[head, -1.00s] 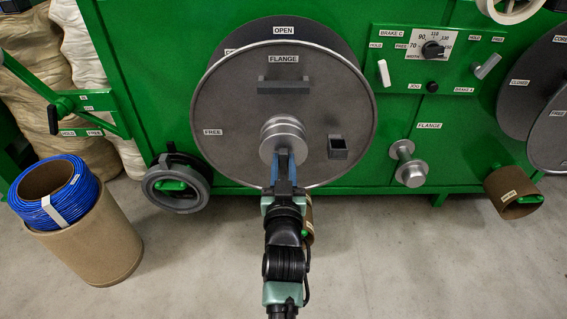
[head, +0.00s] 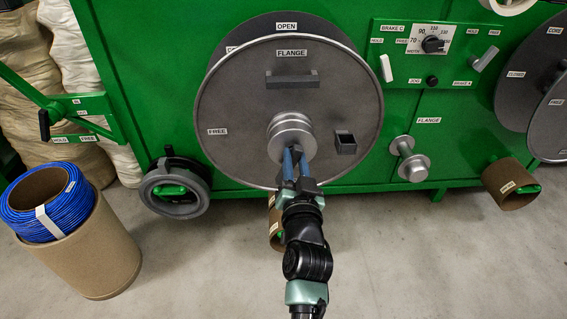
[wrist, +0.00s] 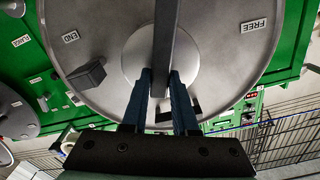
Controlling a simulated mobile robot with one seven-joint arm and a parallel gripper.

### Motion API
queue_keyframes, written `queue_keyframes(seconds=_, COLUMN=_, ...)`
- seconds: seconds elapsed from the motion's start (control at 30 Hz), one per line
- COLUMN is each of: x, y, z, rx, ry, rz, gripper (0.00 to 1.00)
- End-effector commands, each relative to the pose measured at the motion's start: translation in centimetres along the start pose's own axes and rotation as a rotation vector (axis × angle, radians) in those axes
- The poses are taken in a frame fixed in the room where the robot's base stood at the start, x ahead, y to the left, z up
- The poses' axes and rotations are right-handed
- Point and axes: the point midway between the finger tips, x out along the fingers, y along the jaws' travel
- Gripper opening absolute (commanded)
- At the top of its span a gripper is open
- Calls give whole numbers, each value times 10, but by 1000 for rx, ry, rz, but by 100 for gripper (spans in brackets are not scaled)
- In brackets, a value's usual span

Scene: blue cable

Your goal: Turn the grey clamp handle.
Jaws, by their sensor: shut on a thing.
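The grey clamp handle shows in the wrist view as a dark grey bar (wrist: 164,35) crossing the round hub. In the head view it is not clearly visible behind my gripper. The hub (head: 290,132) is a stepped metal cylinder at the centre of a large grey flange disc (head: 240,100). My gripper (head: 294,158) is at the lower side of the hub, its blue fingers close together. In the wrist view the fingers of my gripper (wrist: 163,75) lie on either side of the bar, shut on it.
A grey bar bracket (head: 292,79) and a small square block (head: 346,142) stick out from the flange. A green cabinet (head: 150,70) stands behind. A blue cable coil (head: 70,215) sits on a brown drum (head: 105,262) at left. A metal spindle (head: 412,165) protrudes at right. The floor in front is mostly clear.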

Motion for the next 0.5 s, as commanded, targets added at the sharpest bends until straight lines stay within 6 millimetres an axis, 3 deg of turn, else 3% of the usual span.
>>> queue_keyframes(seconds=0.5, x=0, y=2, z=1, rx=496, ry=-7, rz=0, gripper=0)
